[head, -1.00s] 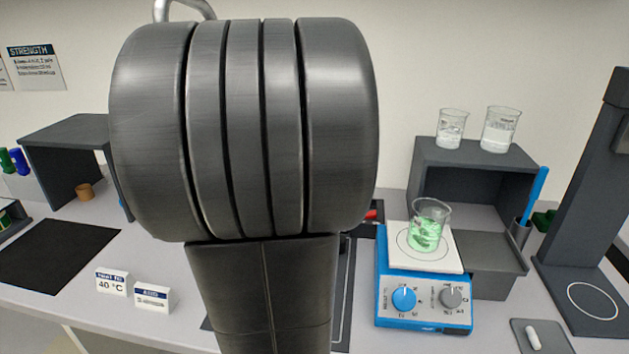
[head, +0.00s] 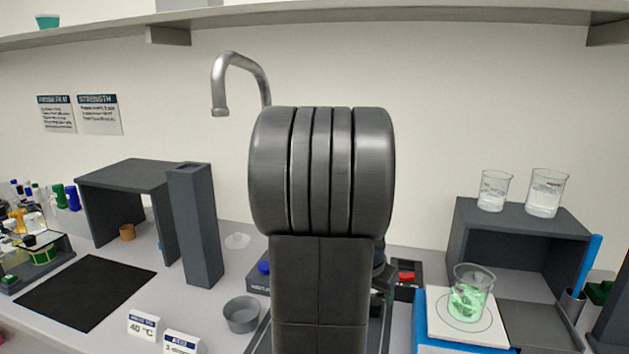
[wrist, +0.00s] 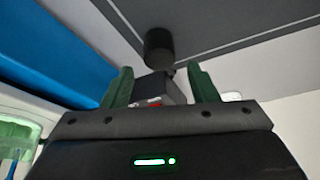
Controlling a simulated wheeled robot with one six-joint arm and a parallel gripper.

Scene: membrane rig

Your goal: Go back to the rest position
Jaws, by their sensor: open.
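My gripper (wrist: 161,80) shows in the wrist view with its two green fingers apart and nothing held between them. A dark grey block with a red mark (wrist: 158,90) shows behind the gap, and a black cylinder (wrist: 159,46) lies beyond it. In the head view my own dark arm fills the middle and hides my gripper and part of the bench. A glass beaker with green liquid (head: 467,299) stands on the white plate of the blue hotplate (head: 437,345), right of my arm.
Two clear beakers (head: 493,190) (head: 544,193) stand on a grey stand (head: 519,220) at right. A tall grey column (head: 195,228), a small grey dish (head: 241,314) and a tap (head: 240,66) are left of my arm.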

